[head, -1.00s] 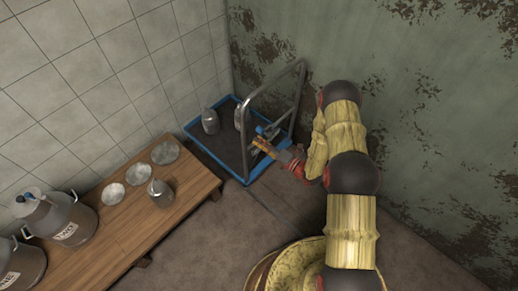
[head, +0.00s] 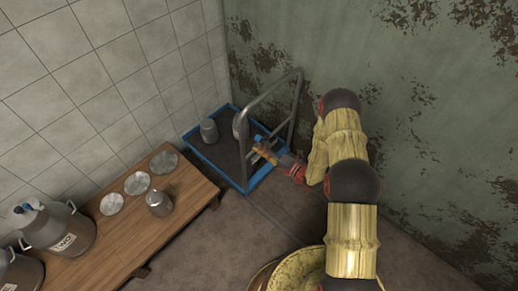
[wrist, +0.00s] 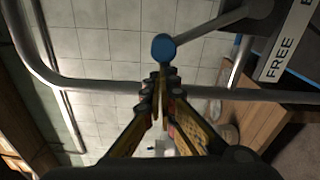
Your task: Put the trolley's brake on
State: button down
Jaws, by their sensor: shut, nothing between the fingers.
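The trolley (head: 222,167) has a dark deck with a blue rim and a tall metal tube handle (head: 265,96); it stands in the wall corner. In the wrist view, a grey lever with a round blue knob (wrist: 163,46) reaches from the upper right. Beside it is a plate marked "FREE" (wrist: 281,50); a second word is cut off at the edge. My gripper (head: 255,148) is at the handle frame, shut and empty. Its fingertips (wrist: 160,82) are just below the knob in the wrist view; whether they touch it I cannot tell.
A wooden bench (head: 185,200) at left holds lids, a small can (head: 159,203) and large milk cans (head: 68,228). Walls close off the back and right. Some floor is free between bench and arm.

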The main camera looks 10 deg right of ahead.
jog(key=w+d+r+m+p, duration=0.1)
jog(key=w+d+r+m, duration=0.2)
jog(key=w+d+m, duration=0.5)
jog(key=shift+w+d, duration=0.5)
jog(key=shift+d, duration=0.95)
jog(key=shift+d, duration=0.1)
